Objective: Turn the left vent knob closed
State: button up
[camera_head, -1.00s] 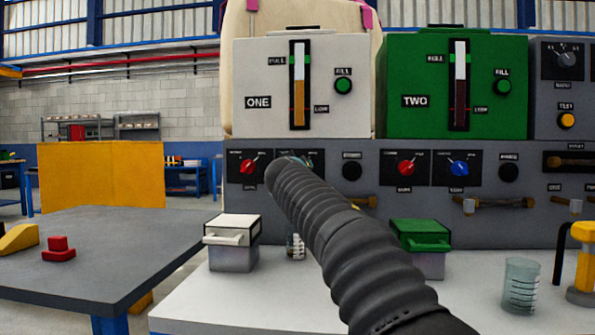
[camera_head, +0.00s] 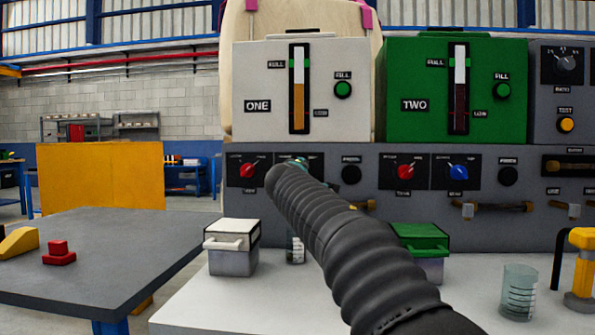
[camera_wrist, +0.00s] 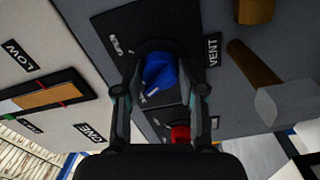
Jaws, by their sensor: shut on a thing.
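In the wrist view, the blue vent knob (camera_wrist: 158,72) sits on a black plate beside a VENT label. My gripper (camera_wrist: 165,80) has one finger on each side of the knob and is shut on it. The knob's white pointer mark shows toward the lower side of the dial. In the head view, my dark ribbed arm covers this knob, and only a small greenish bit of my gripper (camera_head: 300,162) shows past the arm's tip, against the panel under unit ONE.
A red knob (camera_head: 247,170) is close on the left. Another red knob (camera_head: 405,171) and blue knob (camera_head: 458,171) are under unit TWO. A white-lidded box (camera_head: 232,247), a green-lidded box (camera_head: 421,242) and a beaker (camera_head: 519,292) stand on the white bench below.

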jog(key=shift+n+p, duration=0.3)
jog(key=shift+n, duration=1)
jog(key=o, duration=1.1)
jog(key=shift+o, duration=0.2)
jog(key=shift+s, duration=0.1)
jog(key=s, duration=1.1)
jog(key=shift+s+a, duration=0.25)
jog(key=shift+s, duration=0.15)
